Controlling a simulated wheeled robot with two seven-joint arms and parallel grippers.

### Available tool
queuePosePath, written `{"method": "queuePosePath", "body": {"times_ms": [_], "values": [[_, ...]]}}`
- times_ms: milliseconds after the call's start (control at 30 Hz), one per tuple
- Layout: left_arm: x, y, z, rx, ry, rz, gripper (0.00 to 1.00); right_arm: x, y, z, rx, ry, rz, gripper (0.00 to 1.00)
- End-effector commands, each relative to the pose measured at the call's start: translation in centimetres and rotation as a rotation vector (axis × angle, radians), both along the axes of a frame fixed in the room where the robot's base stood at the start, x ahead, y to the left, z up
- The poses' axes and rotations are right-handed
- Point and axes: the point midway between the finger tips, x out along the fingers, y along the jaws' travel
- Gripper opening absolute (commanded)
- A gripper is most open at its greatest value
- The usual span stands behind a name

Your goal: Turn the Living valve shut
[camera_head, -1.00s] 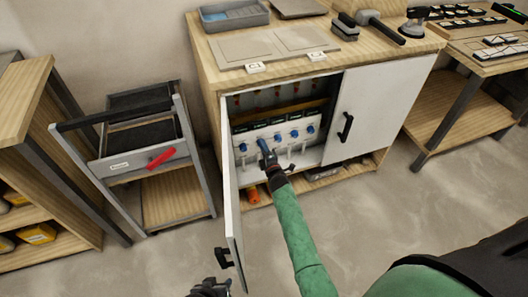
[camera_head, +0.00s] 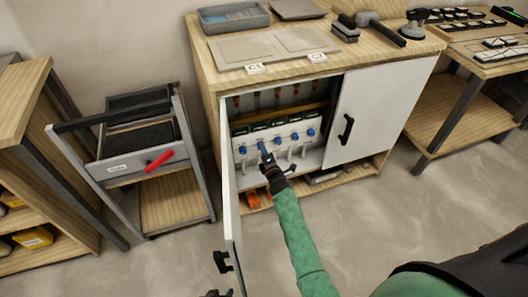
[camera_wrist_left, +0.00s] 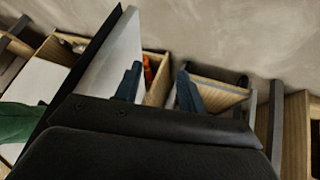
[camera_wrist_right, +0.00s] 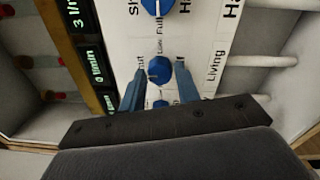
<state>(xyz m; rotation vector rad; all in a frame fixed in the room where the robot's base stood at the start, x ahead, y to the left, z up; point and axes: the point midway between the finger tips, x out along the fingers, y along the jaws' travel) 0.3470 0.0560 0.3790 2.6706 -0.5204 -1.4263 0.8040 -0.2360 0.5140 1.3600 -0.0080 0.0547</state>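A white valve manifold (camera_head: 290,146) with several blue knobs stands inside the open cabinet. In the right wrist view, the Living label (camera_wrist_right: 213,66) sits beside a blue knob (camera_wrist_right: 160,69), and a display (camera_wrist_right: 97,66) across from it reads 0 l/min. My right gripper (camera_wrist_right: 160,75) has one finger on each side of that knob, with small gaps visible; contact is not clear. In the head view my right gripper (camera_head: 267,157) is just in front of the manifold's left part. My left gripper (camera_wrist_left: 159,80) is open and empty, near the open cabinet door (camera_wrist_left: 113,58).
The neighbouring knob (camera_wrist_right: 157,7) is close to the fingers' far side, with a 3 l/min display (camera_wrist_right: 80,20). The open white door (camera_head: 230,200) stands left of my right arm.

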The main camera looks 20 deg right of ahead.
Motion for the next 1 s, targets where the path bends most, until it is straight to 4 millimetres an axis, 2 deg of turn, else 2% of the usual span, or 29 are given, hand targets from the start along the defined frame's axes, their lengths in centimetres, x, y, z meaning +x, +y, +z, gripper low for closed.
{"method": "queuePosePath", "body": {"times_ms": [33, 67, 467, 1000], "values": [[-0.1, 0.0, 0.0, 0.000, 0.001, 0.000, 0.40, 0.0, 0.0, -0.1, 0.000, 0.001, 0.000, 0.43], [-0.1, 0.0, 0.0, 0.000, 0.001, 0.000, 0.40, 0.0, 0.0, 0.0, 0.000, 0.000, 0.000, 0.49], [0.0, 0.0, -0.1, 0.000, -0.001, 0.000, 0.40, -0.6, 0.0, -0.1, 0.001, 0.000, 0.000, 0.49], [0.0, 0.1, -1.9, -0.002, -0.020, 0.007, 0.40, -7.1, -0.2, -0.3, 0.001, 0.000, 0.000, 0.49]]}}
